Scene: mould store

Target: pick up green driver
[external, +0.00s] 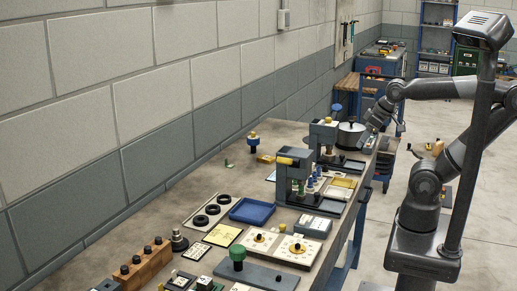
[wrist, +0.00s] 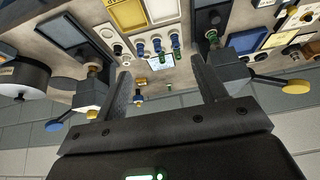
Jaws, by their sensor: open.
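A small green object (external: 229,163), which looks like the green driver, stands on the grey workbench (external: 200,185) near the wall. Its handle and shaft are too small to make out. In the wrist view a small green piece (wrist: 168,87) shows beyond the fingertips, slightly right of the middle, and seems to be the same object. My gripper (wrist: 160,68) is open, with nothing between its fingers. In the external view my gripper (external: 374,122) is over the far right side of the bench by the pot, well apart from the green object.
Two presses (external: 297,178) (external: 323,138) and a lidded pot (external: 350,134) stand along the bench's right side. A blue tray (external: 252,211) is nearer. Bare bench surrounds the green object.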

